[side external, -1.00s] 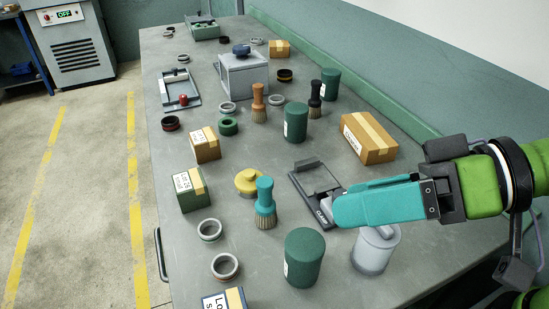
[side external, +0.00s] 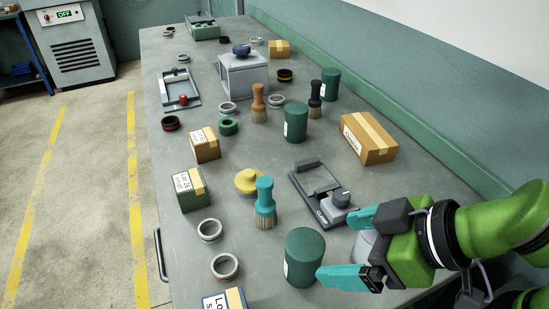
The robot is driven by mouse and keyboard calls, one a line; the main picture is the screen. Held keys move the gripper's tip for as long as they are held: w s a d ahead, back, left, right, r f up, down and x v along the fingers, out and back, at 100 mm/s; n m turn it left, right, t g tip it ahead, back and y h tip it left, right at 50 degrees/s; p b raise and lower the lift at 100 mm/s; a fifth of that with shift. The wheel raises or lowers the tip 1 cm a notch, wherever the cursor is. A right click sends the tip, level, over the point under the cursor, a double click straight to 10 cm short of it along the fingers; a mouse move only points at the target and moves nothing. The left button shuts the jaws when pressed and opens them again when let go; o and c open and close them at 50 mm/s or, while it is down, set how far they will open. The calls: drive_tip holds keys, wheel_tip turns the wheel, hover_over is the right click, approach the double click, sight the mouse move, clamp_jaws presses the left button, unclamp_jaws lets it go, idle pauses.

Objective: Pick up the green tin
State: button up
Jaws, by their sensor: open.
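In the side view, a dark green tin (side external: 304,256) stands upright near the front of the bench. Two similar green tins stand farther back, one near the middle (side external: 295,122) and one behind it to the right (side external: 330,85). My gripper (side external: 339,247) is open at the right of the front tin, with its teal fingers spread. The lower finger's tip overlaps the tin's right lower edge in the picture; I cannot tell whether they touch. No object shows between the fingers.
A small clamp device (side external: 322,193) lies just behind my gripper. A teal brush (side external: 265,203), a yellow knob (side external: 248,181) and two rings (side external: 225,266) (side external: 209,230) are left of the front tin. A cardboard box (side external: 368,138) lies farther back.

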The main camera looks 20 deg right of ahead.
sight(316, 248)
drive_tip(key=x, duration=0.7)
drive_tip(key=shift+w+a+f, duration=0.15)
drive_tip(key=shift+w+f, duration=0.4)
drive_tip(key=shift+f, duration=0.2)
drive_tip(key=shift+w+a+f, duration=0.15)
drive_tip(key=shift+w+f, duration=0.4)
drive_tip(key=shift+f, duration=0.2)
drive_tip(key=shift+w+a+f, duration=0.35)
drive_tip(key=shift+w+f, duration=0.05)
drive_tip(key=shift+f, duration=0.1)
drive_tip(key=c, duration=1.1)
drive_tip(key=shift+c, duration=0.4)
drive_tip(key=shift+r, duration=0.2)
